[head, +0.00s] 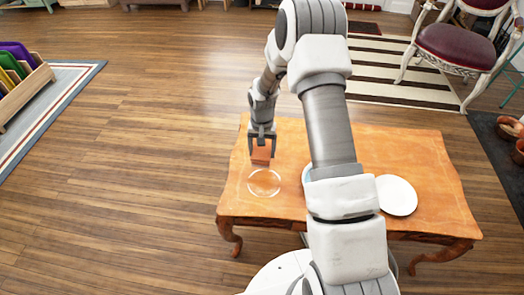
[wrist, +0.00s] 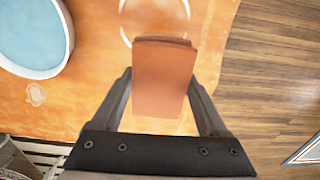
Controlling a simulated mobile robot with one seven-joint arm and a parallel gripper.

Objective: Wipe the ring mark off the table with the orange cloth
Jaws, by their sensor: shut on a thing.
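The orange cloth (head: 261,156), a folded block, is between the fingers of my gripper (head: 262,153), which is shut on it. In the wrist view the cloth (wrist: 163,80) fills the space between both fingers. The pale ring mark (head: 264,183) lies on the orange wooden table (head: 400,150), near its left end. In the head view the cloth is just beyond the ring, apart from it. In the wrist view the cloth's top edge overlaps the lower part of the ring (wrist: 126,28). I cannot tell whether the cloth touches the table.
A round dish with a white rim and bluish inside (wrist: 30,30) stands beside the ring; my arm mostly hides it in the head view. A white plate (head: 396,195) lies farther right. A small pale spot (wrist: 36,94) marks the table. The table's left edge is close to the ring.

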